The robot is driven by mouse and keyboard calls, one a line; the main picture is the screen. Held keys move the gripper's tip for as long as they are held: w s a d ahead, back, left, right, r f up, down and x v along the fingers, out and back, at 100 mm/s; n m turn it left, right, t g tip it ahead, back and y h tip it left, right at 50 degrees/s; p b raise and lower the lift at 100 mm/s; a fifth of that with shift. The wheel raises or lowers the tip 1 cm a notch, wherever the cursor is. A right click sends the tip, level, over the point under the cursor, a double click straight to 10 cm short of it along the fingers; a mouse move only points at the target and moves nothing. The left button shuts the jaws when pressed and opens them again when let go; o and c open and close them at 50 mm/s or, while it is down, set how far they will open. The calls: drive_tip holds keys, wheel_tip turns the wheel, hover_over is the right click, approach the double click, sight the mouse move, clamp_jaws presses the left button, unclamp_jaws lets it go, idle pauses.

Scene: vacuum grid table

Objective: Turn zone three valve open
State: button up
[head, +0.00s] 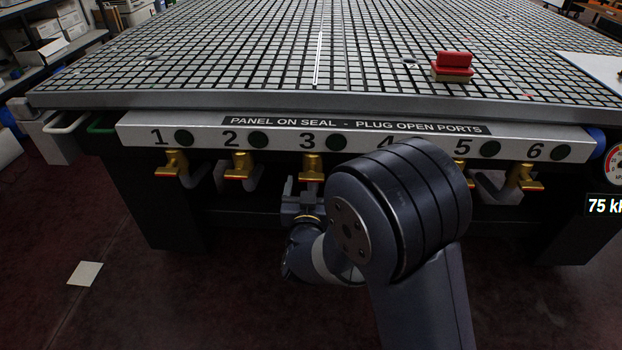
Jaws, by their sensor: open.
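The zone three valve (312,166) is a small brass valve under the bold 3 on the table's front rail. Its handle shows below the body, with a reddish end low down near my gripper. My gripper (304,188) is open just below and in front of this valve, its fingers around or very close to the handle. I cannot tell whether they touch it. My own arm hides part of the rail and the zone four valve.
Other brass valves hang under the rail (355,131), with zone two (240,161) on the left and zone five (463,173) on the right. A red-topped block (453,66) sits on the grid table (240,60). A pressure gauge (613,163) is at the right edge.

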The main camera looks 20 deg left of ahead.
sight(311, 180)
drive_tip(key=shift+x, duration=1.65)
drive_tip(key=c, duration=1)
